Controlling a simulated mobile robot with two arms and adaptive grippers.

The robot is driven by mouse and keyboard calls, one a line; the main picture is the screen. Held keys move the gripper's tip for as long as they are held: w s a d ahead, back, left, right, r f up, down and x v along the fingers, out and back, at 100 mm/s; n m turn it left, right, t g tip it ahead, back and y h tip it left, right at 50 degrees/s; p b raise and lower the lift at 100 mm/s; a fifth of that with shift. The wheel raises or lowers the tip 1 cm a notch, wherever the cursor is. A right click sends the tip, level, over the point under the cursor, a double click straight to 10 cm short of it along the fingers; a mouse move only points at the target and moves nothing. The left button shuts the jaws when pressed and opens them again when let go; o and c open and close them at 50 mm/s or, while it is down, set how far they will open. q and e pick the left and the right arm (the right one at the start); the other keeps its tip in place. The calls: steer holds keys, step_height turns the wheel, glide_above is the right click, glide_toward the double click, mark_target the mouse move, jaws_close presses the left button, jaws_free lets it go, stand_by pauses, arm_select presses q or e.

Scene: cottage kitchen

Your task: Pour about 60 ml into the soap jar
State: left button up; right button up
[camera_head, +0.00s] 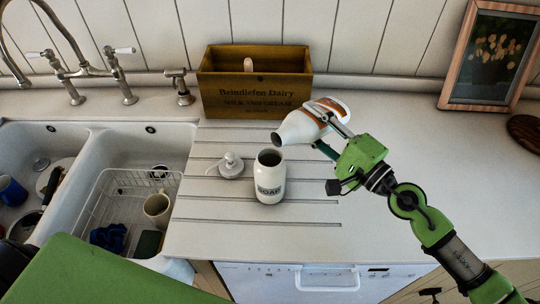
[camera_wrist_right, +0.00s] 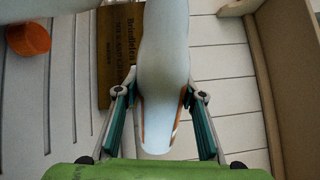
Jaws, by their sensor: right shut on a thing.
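A white soap jar (camera_head: 270,191) with "SOAP" lettering stands upright and open on the counter. Its white pump top (camera_head: 230,166) lies on the counter just left of it. My right gripper (camera_head: 331,137) is shut on a white bottle (camera_head: 302,126) with an orange-and-white label. The bottle is tilted, its dark mouth low and to the left, close above the jar's opening. I see no stream of liquid. In the right wrist view the bottle (camera_wrist_right: 163,70) sits between the two fingers (camera_wrist_right: 160,115). My left gripper is out of view.
A wooden dairy box (camera_head: 254,88) stands at the back against the wall. A double sink (camera_head: 146,148) with a wire rack and mug is at left. A picture frame (camera_head: 492,56) leans at right. An orange object (camera_wrist_right: 28,38) shows in the wrist view.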

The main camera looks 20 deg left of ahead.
steer(key=shift+r+n+b, duration=0.25)
steer(key=shift+n+b, duration=0.2)
steer(key=shift+n, duration=0.35)
steer(key=shift+r+n+p, duration=0.3)
steer(key=shift+r+n, duration=0.4)
stand_by(1.7)
steer(key=shift+w+d+f+m+b, duration=0.1)
steer(key=shift+f+m+b, duration=0.4)
steer(key=shift+f, duration=0.4)
steer(key=shift+r+m+p, duration=0.35)
steer(key=shift+m+p, duration=0.75)
steer(key=shift+p, duration=0.1)
steer(key=shift+f+m+b, duration=0.4)
steer(key=shift+f+m, duration=0.1)
steer(key=shift+f, duration=0.4)
steer(key=shift+r, duration=0.1)
